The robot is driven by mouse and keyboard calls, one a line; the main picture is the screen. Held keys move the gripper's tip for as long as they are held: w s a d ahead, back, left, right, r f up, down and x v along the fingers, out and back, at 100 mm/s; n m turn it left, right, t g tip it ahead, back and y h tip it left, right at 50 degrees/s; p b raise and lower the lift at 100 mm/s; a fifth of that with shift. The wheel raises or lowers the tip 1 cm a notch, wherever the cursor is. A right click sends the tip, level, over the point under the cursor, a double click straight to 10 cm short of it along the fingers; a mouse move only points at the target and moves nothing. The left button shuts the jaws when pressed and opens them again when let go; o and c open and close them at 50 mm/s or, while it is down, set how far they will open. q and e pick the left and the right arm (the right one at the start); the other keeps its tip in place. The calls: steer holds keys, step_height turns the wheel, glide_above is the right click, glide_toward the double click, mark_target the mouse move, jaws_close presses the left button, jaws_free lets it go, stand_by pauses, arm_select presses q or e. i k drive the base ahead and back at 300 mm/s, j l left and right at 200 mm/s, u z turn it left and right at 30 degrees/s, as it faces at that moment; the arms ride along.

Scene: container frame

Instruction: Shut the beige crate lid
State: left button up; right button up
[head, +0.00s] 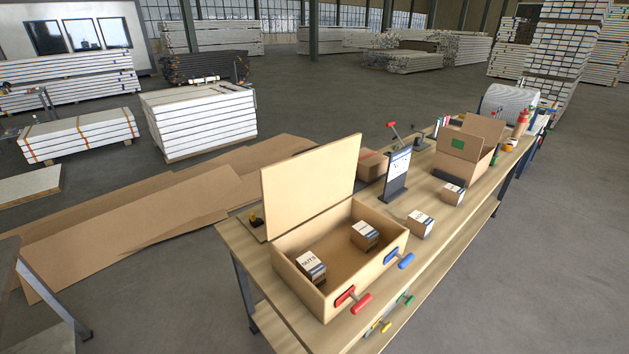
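The beige crate (290,289) stands on the near part of the wooden table. Its lid (312,180) is open and stands roughly upright at the crate's back edge. Two small labelled boxes are inside: one box (311,267) at the left and another box (365,235) at the right. Neither of my grippers shows in the head view.
The table (253,267) holds two more small boxes (420,224) (452,194), a dark sign (397,175) and an open carton (462,150). Red (352,299) and blue (399,258) handled tools are at the crate's front. Cardboard sheets (130,222) lie on the floor behind.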

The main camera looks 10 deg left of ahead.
mark_target(294, 190)
steer(key=i+j+z, duration=0.1)
steer(key=j+z, duration=0.2)
steer(key=j, duration=0.25)
steer(key=j+z, duration=0.3)
steer(key=j, duration=0.3)
steer(key=i+j+z, duration=0.15)
steer(key=j+z, duration=0.25)
steer(key=j, duration=0.5)
steer(key=j+z, duration=0.4)
steer(key=j, duration=0.5)
steer(key=k+j+z, duration=0.1)
steer(key=j+z, duration=0.35)
steer(key=j, duration=0.5)
steer(key=l+u, duration=0.2)
steer(key=u, duration=0.15)
steer(key=k+l+u, duration=0.1)
steer(key=u, duration=0.3)
steer(key=l+u, duration=0.35)
steer(key=k+l+u, duration=0.15)
steer(key=l, duration=0.1)
